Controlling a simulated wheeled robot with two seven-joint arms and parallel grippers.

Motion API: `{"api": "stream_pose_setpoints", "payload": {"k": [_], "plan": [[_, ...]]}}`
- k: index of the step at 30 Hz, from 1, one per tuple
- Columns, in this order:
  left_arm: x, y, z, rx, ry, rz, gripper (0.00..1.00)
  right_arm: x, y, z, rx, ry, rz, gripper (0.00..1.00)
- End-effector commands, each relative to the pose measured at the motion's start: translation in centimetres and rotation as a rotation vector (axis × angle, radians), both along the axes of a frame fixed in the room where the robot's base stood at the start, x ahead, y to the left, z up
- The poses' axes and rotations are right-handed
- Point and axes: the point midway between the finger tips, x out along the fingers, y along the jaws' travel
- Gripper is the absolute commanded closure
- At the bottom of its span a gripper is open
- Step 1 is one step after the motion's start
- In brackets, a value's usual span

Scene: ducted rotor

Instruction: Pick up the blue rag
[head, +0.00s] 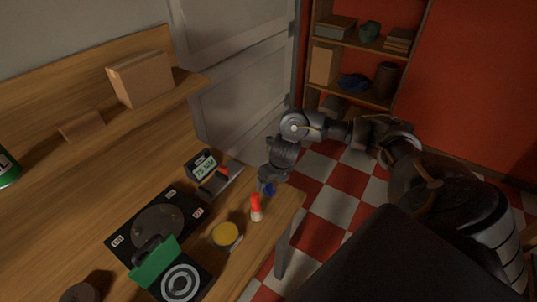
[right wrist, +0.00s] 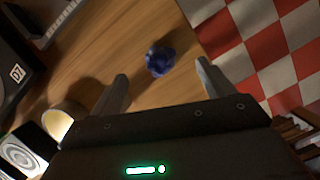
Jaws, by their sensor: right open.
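The blue rag (right wrist: 159,61) is a small crumpled dark-blue bundle on the wooden table, close to its right edge. In the head view the rag (head: 269,188) shows partly, just below my right gripper (head: 266,180). In the right wrist view my right gripper (right wrist: 162,82) has its two fingers spread wide, with the rag between and just beyond the fingertips. Nothing is held in it. I cannot tell the exact height of the fingers above the table. My left gripper is not in view.
A red-and-white bottle (head: 256,208) and a yellow-topped round tin (head: 226,235) stand near the rag. A device with a display (head: 202,166) and a black panel (head: 122,239) lie to the left. The table's right edge drops to a checkered floor (head: 327,203).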

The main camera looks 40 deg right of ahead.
Motion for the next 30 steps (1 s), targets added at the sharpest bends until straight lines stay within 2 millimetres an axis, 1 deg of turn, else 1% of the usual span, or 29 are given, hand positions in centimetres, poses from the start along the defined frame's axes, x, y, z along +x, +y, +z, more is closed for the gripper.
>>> {"api": "stream_pose_setpoints", "payload": {"k": [6,9,12,19,30], "plan": [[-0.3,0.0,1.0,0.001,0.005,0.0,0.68,0.6,0.1,-2.9,-0.001,0.006,-0.003,0.2],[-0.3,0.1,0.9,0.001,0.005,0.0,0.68,1.0,0.1,-4.2,0.0,0.004,-0.001,0.2],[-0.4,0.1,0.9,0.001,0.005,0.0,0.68,1.2,0.0,-4.7,-0.001,0.003,0.0,0.2],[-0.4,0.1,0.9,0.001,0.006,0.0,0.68,1.3,0.0,-4.8,0.0,0.002,0.001,0.2],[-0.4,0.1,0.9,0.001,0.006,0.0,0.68,1.3,0.0,-4.8,-0.001,0.002,0.001,0.67]]}}
